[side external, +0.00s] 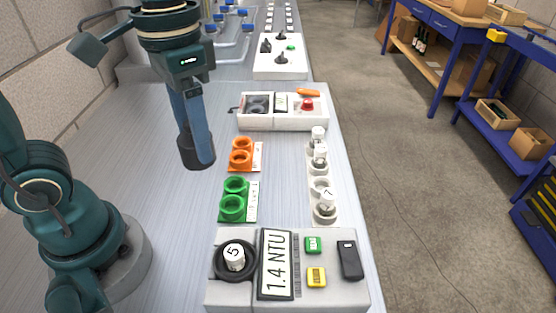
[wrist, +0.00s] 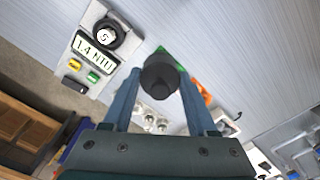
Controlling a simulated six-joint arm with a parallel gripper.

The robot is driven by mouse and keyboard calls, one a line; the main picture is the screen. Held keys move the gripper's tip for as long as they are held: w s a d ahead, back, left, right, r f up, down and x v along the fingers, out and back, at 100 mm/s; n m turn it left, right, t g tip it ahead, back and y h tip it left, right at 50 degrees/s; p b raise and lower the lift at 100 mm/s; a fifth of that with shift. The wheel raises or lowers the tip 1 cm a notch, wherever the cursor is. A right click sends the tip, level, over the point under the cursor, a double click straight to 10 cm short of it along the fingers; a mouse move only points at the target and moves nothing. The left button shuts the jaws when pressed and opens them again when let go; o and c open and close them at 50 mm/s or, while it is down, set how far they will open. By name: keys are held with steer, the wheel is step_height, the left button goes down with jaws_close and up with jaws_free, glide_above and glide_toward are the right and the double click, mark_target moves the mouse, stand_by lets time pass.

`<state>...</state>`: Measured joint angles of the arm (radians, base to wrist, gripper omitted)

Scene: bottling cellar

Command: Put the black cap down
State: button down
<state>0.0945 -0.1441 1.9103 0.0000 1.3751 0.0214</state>
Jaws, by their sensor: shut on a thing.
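My gripper (side external: 200,158) hangs above the bench, left of the orange ring holder (side external: 240,155), in the side view. In the wrist view my gripper (wrist: 160,76) is shut on the black cap (wrist: 160,82), a dark round piece between the fingertips. The meter also shows in the wrist view (wrist: 82,62).
A green ring holder (side external: 251,210) lies behind the meter. A white rack (side external: 318,215) with several capped vials stands near the bench's right edge. A white tray (side external: 270,124) and a white box with black knobs (side external: 296,68) stand farther back. The bench left of the holders is clear.

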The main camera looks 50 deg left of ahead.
steer(key=shift+w+a+r+n, duration=0.3)
steer(key=shift+w, duration=0.2)
steer(key=w+a+f+n, duration=0.5)
steer(key=w+a, duration=0.2)
steer(key=w, duration=0.2)
steer(key=d+f, duration=0.2)
steer(key=d, duration=0.1)
steer(key=w+d+f, duration=0.1)
steer(key=d+f, duration=0.1)
steer(key=d, duration=0.2)
steer(key=w+d+f, duration=0.1)
steer(key=d+f, duration=0.2)
steer(key=d, duration=0.1)
steer(key=shift+w+d, duration=0.1)
steer(key=shift+w, duration=0.15)
steer(key=shift+f, duration=2)
steer(key=shift+c, duration=1)
jaws_free()
steer(key=shift+f, duration=0.15)
